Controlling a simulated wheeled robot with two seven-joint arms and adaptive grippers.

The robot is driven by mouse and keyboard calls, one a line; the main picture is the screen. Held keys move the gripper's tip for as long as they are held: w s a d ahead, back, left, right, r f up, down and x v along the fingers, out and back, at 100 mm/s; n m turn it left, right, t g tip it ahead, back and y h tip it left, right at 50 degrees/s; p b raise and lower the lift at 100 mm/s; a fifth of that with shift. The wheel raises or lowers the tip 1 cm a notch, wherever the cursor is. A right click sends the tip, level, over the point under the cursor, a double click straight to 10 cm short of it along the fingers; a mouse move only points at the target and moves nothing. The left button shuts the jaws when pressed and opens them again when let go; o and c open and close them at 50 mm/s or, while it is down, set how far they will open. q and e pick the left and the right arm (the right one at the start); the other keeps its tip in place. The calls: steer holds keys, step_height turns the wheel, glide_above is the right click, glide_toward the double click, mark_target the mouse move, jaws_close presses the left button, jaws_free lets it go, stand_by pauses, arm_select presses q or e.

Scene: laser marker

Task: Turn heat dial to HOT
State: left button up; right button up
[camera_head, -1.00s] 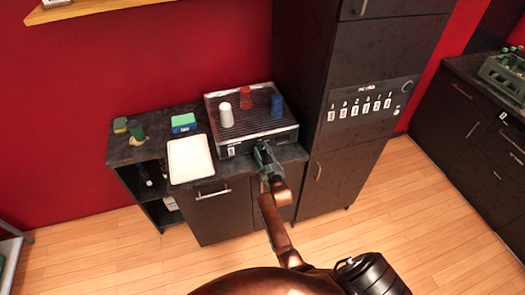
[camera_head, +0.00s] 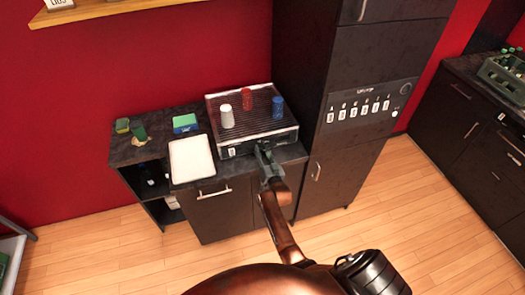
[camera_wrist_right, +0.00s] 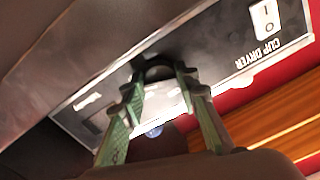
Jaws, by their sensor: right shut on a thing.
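The cup dryer (camera_head: 252,115) is a dark box with a slatted metal top on the counter. Its front panel (camera_wrist_right: 208,55) bears a "CUP DRYER" label and a white rocker switch (camera_wrist_right: 265,18), upside down in the right wrist view. The heat dial (camera_wrist_right: 157,71) is a dark round knob on that panel. My right gripper (camera_head: 264,156) is at the dryer's front, its two green fingers shut on the dial from either side. The fingers partly cover the dial, and I cannot read its pointer or any HOT mark. My left gripper is not in view.
A white cup (camera_head: 226,115), a red cup (camera_head: 249,103) and a blue cup (camera_head: 277,107) stand on the dryer. A white tray (camera_head: 191,160) lies left of it. A tall dark cabinet (camera_head: 325,150) rises close on the right. The floor in front is clear.

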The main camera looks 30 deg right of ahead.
steer(key=shift+m, duration=1.1)
steer(key=o, duration=1.1)
steer(key=shift+o, duration=0.2)
steer(key=v, duration=1.2)
